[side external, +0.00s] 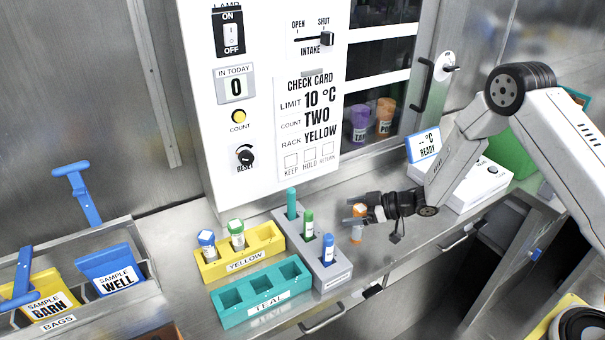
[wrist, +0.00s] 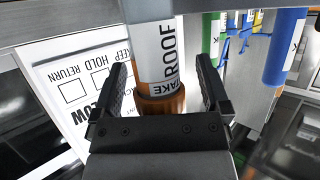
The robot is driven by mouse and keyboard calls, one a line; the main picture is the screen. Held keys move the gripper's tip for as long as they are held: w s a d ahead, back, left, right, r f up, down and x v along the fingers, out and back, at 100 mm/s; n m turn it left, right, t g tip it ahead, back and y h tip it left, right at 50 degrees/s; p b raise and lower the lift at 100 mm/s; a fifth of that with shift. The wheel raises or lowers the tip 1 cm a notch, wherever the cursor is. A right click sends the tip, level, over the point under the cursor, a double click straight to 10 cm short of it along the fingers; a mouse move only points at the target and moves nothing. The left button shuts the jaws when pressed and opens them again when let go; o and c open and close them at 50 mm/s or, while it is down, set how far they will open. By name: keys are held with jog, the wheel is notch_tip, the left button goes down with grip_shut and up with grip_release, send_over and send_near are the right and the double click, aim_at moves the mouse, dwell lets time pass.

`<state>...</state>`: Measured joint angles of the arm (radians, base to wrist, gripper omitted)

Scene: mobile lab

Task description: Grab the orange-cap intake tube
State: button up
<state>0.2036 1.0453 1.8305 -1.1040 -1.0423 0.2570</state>
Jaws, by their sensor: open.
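The orange-cap intake tube (side external: 357,236) is upright just right of the grey rack in the side view, partly hidden by my fingers. I cannot tell what its lower end rests on. In the wrist view the tube (wrist: 156,50) has a white label reading "ROOF" and an orange cap. My gripper (side external: 359,213) reaches in from the right at the tube's upper part. In the wrist view my gripper (wrist: 160,64) is open, with one finger on each side of the tube and gaps visible between tube and fingers.
The grey rack (side external: 332,277) holds teal, green and blue tubes close by. A yellow rack (side external: 211,270) with two tubes and an empty teal rack (side external: 238,317) stand left. The white cabinet (side external: 262,130) rises behind.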

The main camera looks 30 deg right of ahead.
grip_shut()
jog(key=shift+r, duration=0.2)
jog(key=shift+r, duration=0.45)
jog(key=s+r, duration=1.1)
jog(key=s, duration=0.3)
jog(key=shift+d+r, duration=0.35)
jog(key=shift+r, duration=0.05)
jog(key=shift+w, duration=0.1)
